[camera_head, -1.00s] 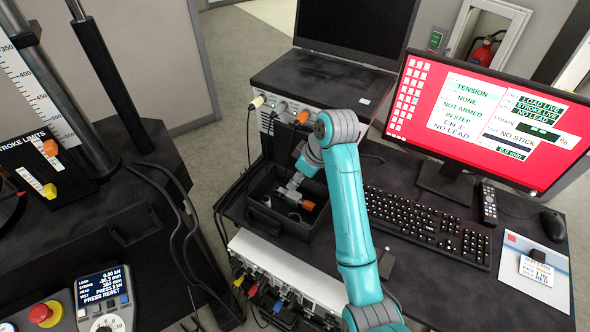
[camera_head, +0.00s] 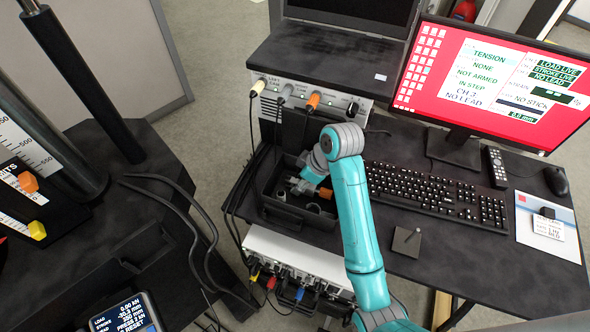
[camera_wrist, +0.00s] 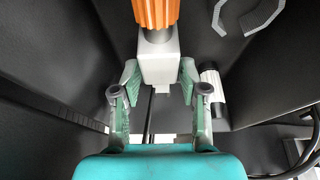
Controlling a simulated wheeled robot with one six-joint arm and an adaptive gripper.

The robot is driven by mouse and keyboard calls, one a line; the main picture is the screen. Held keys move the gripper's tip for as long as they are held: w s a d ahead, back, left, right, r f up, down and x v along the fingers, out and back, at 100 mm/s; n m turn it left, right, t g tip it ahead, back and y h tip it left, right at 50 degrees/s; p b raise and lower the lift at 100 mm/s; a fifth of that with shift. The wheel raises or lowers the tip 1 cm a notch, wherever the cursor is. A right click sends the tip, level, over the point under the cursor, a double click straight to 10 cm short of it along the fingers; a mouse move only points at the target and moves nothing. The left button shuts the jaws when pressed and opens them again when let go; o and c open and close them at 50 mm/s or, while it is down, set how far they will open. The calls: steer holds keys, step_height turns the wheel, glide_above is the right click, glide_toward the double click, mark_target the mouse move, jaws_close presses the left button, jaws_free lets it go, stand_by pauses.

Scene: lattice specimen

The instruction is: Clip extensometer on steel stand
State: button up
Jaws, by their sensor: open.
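A light grey block (camera_wrist: 158,66) with an orange ribbed knob (camera_wrist: 155,12), which looks like the extensometer, is in the wrist view. My gripper (camera_wrist: 158,80) is open, with its green-padded fingers to either side of the block's lower end. I see a gap on both sides. In the head view my gripper (camera_head: 304,186) reaches down into a black bin (camera_head: 285,214), beside an orange piece (camera_head: 325,193). My arm hides part of the bin. A small dark square plate with a short upright pin (camera_head: 407,240), possibly the stand, is on the desk right of my arm.
Dark bin walls rise close around my gripper. A keyboard (camera_head: 433,196), monitor (camera_head: 490,80) and remote (camera_head: 496,167) occupy the desk. A connector box (camera_head: 297,262) sits below the bin; cables hang left.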

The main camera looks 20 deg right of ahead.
steer(key=shift+w+a+f, duration=0.1)
steer(key=shift+a+f, duration=0.05)
steer(key=shift+f, duration=0.2)
steer(key=shift+c, duration=0.3)
jaws_close()
stand_by(1.0)
